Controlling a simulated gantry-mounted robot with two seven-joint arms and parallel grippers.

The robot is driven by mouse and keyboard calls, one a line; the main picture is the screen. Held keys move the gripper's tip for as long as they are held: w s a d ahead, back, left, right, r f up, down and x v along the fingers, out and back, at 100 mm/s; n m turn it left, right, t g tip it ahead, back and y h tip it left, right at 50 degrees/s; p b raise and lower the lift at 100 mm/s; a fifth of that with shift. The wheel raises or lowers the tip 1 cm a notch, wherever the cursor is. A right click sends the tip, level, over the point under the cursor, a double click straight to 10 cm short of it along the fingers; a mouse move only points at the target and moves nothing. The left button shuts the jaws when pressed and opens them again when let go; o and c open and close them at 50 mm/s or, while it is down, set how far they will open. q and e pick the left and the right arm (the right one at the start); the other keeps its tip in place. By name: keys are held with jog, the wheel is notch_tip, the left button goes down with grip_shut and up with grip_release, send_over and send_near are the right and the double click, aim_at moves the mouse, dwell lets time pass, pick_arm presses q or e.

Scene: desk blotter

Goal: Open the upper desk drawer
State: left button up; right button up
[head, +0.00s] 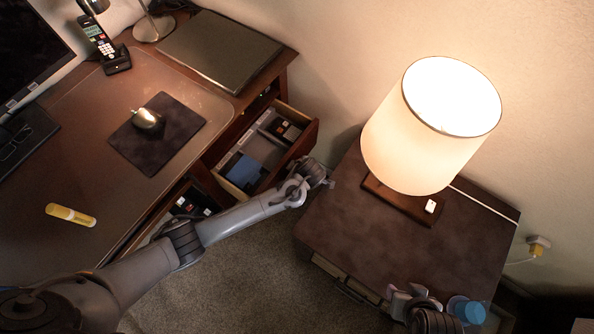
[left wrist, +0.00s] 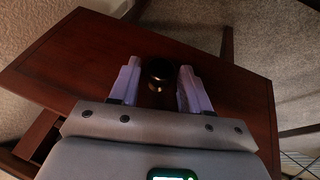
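The desk drawer (head: 308,141) at the desk's right end stands pulled out, its divided inside showing. In the left wrist view, a red-brown drawer front (left wrist: 225,95) carries a dark round knob (left wrist: 159,72). My left gripper (head: 328,180) is at the outer side of this drawer. In the left wrist view its two fingers (left wrist: 158,85) are apart on either side of the knob, with narrow gaps visible. Whether they touch it lower down is hidden. My right gripper (head: 407,292) is by the front edge of the side table, away from the drawer; its fingers are unclear.
A side table (head: 440,235) with a lit lamp (head: 420,140) stands close to the right of the drawer. A second open compartment (head: 188,204) shows beside my left arm. The desk holds a mouse (head: 147,119), a phone (head: 105,45) and a yellow marker (head: 70,215).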

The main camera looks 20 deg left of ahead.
pick_arm(q)
grip_shut()
jog(key=d, duration=0.2)
jog(key=s+d+p, duration=0.1)
jog(key=d, duration=0.1)
jog(key=shift+d, duration=0.1)
jog(key=shift+o, duration=1.6)
grip_release()
jog(key=shift+r+p, duration=0.1)
jog(key=shift+p, duration=0.2)
